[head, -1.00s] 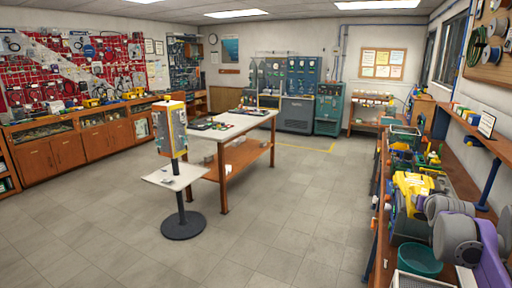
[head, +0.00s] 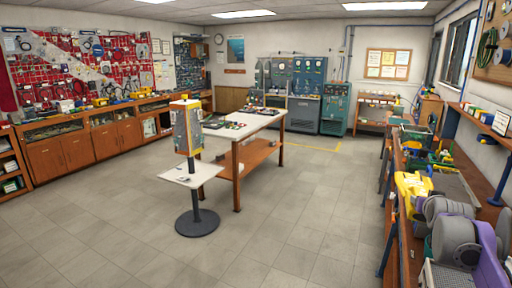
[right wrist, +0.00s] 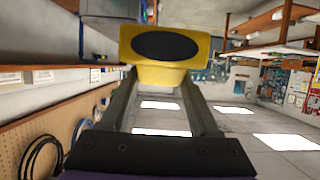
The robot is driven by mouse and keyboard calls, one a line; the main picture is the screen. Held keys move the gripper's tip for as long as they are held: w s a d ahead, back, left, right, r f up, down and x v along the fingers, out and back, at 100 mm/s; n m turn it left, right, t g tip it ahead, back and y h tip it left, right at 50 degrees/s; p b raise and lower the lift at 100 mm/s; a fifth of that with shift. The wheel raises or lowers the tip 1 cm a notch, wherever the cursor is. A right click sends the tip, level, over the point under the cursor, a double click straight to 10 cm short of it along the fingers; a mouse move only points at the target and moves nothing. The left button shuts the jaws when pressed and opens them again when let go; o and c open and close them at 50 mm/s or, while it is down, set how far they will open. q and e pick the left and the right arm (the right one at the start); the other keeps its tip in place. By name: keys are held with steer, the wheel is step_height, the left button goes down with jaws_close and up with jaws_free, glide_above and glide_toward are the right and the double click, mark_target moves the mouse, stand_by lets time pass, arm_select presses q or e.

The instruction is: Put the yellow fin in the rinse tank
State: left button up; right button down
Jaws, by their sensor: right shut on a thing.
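The yellow fin (right wrist: 165,72) fills the top middle of the right wrist view, showing a dark oval on its near face. My right gripper (right wrist: 158,78) is shut on it, with one finger on each side. In the head view my right arm reaches in at the lower right, over the right bench. A yellow shape (head: 411,184) shows just beyond it there; I cannot tell surely that it is the fin. A teal tub (head: 427,248) on that bench is mostly hidden by my arm. I cannot pick out the rinse tank with certainty. My left gripper is out of view.
The right bench is crowded, with a grey mesh-like tray (head: 445,277) near me and a shelf (head: 478,126) above. A grey post stand (head: 198,222) and a white-topped table (head: 255,122) stand mid-room. The floor (head: 300,225) between them and the bench is clear.

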steer(key=w+a+f+n+y, duration=0.1)
steer(key=w+a+f, duration=0.1)
steer(key=a+f, duration=0.3)
steer(key=w+a+f+n+y, duration=0.1)
steer(key=w+a+f, duration=0.15)
steer(key=f, duration=0.55)
steer(key=s+a+f+n+y, duration=0.1)
steer(key=s+a+f, duration=0.3)
steer(key=a+f, duration=0.2)
steer(key=s+a+f+n+t+y, duration=0.1)
steer(key=s+a+f, duration=0.4)
steer(key=a, duration=0.5)
steer(key=s+a+f+n+y, duration=0.1)
steer(key=s+a+f, duration=0.3)
steer(key=a+f, duration=0.5)
steer(key=shift+s+f+n+t+y, duration=0.2)
steer(key=shift+s+n+t+y, duration=0.2)
steer(key=shift+y, duration=0.4)
